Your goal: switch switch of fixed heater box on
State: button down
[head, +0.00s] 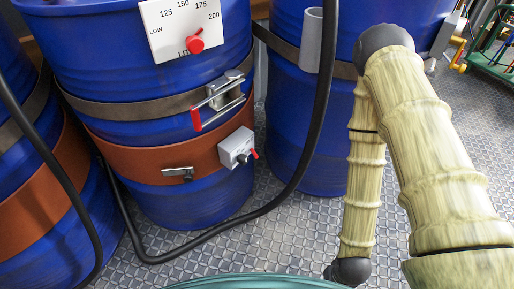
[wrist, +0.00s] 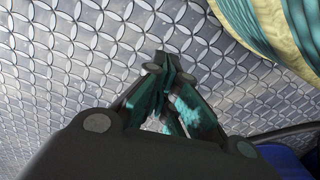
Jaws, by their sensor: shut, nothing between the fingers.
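The heater box (head: 237,147) is a small grey-white box on the brown-red band of the middle blue drum in the head view. A small red-tipped switch (head: 254,154) sticks out from its right side. My gripper (wrist: 163,65) is shut and empty in the wrist view, with the metal floor behind it. The heater box is not in the wrist view. In the head view my arm hangs at the right, apart from the drum, and the gripper itself does not show.
The middle blue drum (head: 190,205) carries a red-handled clamp (head: 222,98) and a dial plate (head: 182,28). A black hose (head: 300,165) loops in front of it and along the floor. More blue drums stand on both sides. Patterned metal floor (head: 280,235) lies open between drum and arm.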

aim_at(256, 156)
jog(key=k, duration=0.5)
jog(key=u, duration=2.25)
jog(key=k, duration=0.6)
jog(key=z, duration=1.85)
